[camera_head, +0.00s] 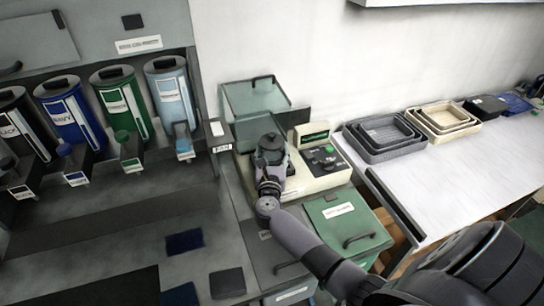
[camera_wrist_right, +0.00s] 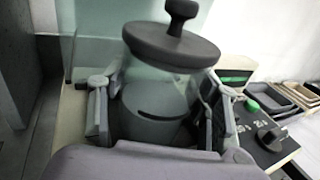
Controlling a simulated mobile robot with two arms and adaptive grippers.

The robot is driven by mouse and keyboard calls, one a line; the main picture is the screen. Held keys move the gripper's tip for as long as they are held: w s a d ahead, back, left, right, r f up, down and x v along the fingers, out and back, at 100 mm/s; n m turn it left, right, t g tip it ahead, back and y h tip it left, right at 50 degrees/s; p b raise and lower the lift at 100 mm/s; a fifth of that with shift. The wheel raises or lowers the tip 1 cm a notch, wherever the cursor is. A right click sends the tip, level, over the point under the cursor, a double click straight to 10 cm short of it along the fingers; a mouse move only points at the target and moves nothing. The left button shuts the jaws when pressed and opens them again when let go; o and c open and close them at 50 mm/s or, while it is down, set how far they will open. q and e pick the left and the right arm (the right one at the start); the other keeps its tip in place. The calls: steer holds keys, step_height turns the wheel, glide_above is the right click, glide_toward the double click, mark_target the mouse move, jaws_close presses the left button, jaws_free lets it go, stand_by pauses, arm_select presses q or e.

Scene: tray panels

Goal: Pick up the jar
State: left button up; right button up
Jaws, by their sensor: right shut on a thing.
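The jar (camera_wrist_right: 160,72) has a clear body and a wide dark lid with a knob on top. Something dark grey with a slot shows in its lower part. In the head view the jar (camera_head: 271,143) stands at the left side of a cream bench device. My right gripper (camera_head: 269,180) is at the jar. In the right wrist view the right gripper (camera_wrist_right: 160,112) has one finger on each side of the jar and is shut on it. The jar looks upright; its base is hidden, so I cannot tell whether it touches the device. My left gripper is not in view.
The cream device (camera_head: 322,176) has a green display, a green button and a dark knob. A raised clear cover (camera_head: 255,98) stands behind the jar. Coloured canisters (camera_head: 123,101) line the left. Nested grey trays (camera_head: 382,133) and beige trays (camera_head: 442,117) sit on the white table (camera_head: 450,165).

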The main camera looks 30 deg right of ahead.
steer(key=c, duration=0.4)
steer(key=shift+r, duration=0.2)
